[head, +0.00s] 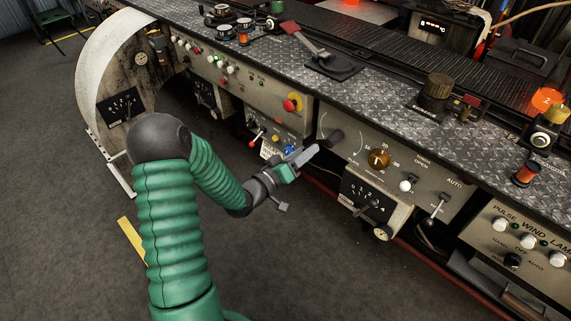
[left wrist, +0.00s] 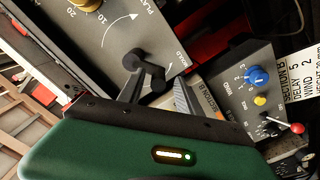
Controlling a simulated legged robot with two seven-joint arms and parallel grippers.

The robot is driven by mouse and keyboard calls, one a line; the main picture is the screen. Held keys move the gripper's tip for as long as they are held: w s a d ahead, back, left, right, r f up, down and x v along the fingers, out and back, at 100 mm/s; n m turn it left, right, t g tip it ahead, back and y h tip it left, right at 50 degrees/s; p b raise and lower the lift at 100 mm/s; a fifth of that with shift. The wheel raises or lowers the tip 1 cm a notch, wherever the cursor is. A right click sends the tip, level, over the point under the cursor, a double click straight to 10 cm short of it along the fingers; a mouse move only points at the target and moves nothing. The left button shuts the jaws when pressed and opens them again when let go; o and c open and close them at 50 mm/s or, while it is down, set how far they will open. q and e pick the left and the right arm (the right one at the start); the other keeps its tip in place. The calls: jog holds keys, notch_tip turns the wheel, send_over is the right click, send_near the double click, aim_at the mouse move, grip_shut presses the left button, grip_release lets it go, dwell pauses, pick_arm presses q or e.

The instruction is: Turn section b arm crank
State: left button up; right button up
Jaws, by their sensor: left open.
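The black arm crank (head: 334,138) sticks out from the grey panel below the worktop, beside a curved white arrow. In the left wrist view the crank (left wrist: 153,72) has a round hub and a short handle. My left gripper (head: 303,155) is open, just left of the crank in the head view. In the left wrist view its two fingers (left wrist: 158,92) appear on either side of the crank handle; I cannot tell whether they touch it. A "SECTION B" label (left wrist: 209,100) shows close to the right finger. My right gripper is not in view.
A brown dial (head: 379,159) and a small lever (head: 438,206) are right of the crank. A control box with a blue knob (left wrist: 257,76) and a red-tipped lever (left wrist: 296,128) is close to the gripper. The floor in front of the bench is clear.

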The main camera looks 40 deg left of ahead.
pick_arm(q)
jog(key=s+a+p, duration=0.1)
jog(key=s+p, duration=0.1)
jog(key=s, duration=1.2)
jog(key=shift+s, duration=0.4)
jog(key=shift+a+p, duration=0.1)
jog(key=shift+p, duration=0.2)
jog(key=w+m+p, duration=0.1)
jog(key=w+m, duration=0.1)
jog(key=w, duration=0.3)
jog(key=w+d+m, duration=0.1)
jog(key=w+m, duration=0.2)
jog(key=w, duration=0.3)
jog(key=w+m+p, duration=0.1)
jog(key=w+m, duration=0.2)
jog(key=w, duration=0.2)
jog(key=shift+w+d+p, duration=0.25)
jog(key=shift+w+p, duration=0.1)
jog(key=shift+c, duration=0.3)
grip_shut()
